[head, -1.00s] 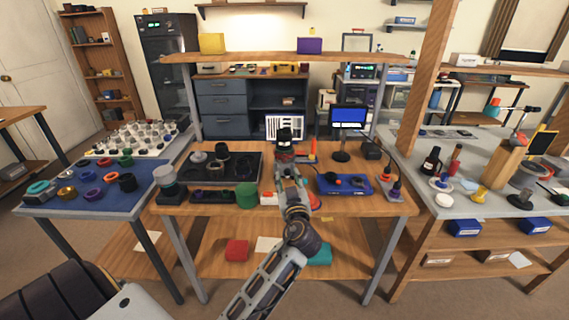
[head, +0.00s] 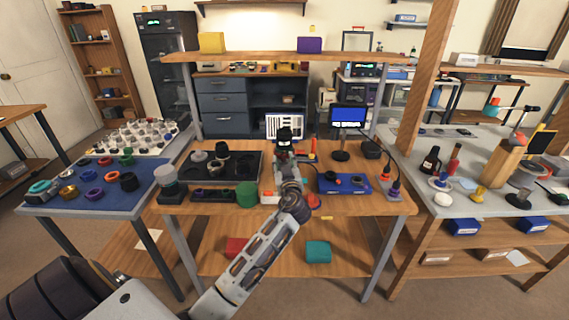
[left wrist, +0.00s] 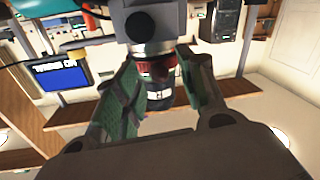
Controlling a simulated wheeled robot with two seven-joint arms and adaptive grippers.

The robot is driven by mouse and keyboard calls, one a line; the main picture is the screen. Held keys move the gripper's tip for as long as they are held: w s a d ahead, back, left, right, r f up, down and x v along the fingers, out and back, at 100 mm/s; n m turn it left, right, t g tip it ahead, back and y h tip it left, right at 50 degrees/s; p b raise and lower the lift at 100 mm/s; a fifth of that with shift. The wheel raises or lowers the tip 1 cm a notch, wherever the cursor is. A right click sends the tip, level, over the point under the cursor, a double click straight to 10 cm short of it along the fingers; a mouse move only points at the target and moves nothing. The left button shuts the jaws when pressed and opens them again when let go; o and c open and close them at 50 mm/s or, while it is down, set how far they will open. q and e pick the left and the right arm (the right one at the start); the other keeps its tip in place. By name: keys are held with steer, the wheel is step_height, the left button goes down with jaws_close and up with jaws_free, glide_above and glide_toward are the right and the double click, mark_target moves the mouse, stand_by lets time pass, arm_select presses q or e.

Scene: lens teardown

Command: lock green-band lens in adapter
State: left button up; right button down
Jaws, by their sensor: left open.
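A dark lens or lens-like part (head: 284,134) stands upright at the back middle of the bench, at my left gripper (head: 281,157). In the left wrist view, a dark cylinder with a white mark (left wrist: 157,94) sits between the two fingers of the left gripper (left wrist: 160,80). A dark red ring (left wrist: 156,68) and a silver collar join it to a grey block (left wrist: 153,22), which I take to be the adapter. The fingers are apart around the cylinder; contact is unclear. My right gripper is out of view.
A dark tray (head: 250,160) with rings and lens parts lies left of the gripper, with a green cylinder (head: 246,194) at the front. A blue device (head: 332,184) and a monitor (head: 348,117) are to the right. A blue mat (head: 60,205) holds several rings.

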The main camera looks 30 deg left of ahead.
arm_select(q)
jaws_close()
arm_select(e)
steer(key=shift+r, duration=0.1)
arm_select(q)
steer(key=shift+a+h, duration=0.15)
steer(key=shift+h, duration=0.15)
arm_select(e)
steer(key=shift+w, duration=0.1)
arm_select(q)
steer(key=shift+s+a+m+t+h, duration=0.3)
steer(key=shift+a+m+t+h, duration=0.1)
steer(key=shift+m+t+h, duration=0.45)
steer(key=shift+s+a+m+t+h+p, duration=0.15)
steer(key=shift+a+m+t+h+p, duration=0.3)
steer(key=shift+m+h+p, duration=0.35)
steer(key=shift+a+m+h+p, duration=0.25)
steer(key=shift+h+p, duration=0.2)
steer(key=shift+h, duration=0.2)
steer(key=shift+a+m+t+h+p, duration=0.15)
steer(key=shift+m+t+h+p, duration=0.15)
steer(key=shift+t+h, duration=0.1)
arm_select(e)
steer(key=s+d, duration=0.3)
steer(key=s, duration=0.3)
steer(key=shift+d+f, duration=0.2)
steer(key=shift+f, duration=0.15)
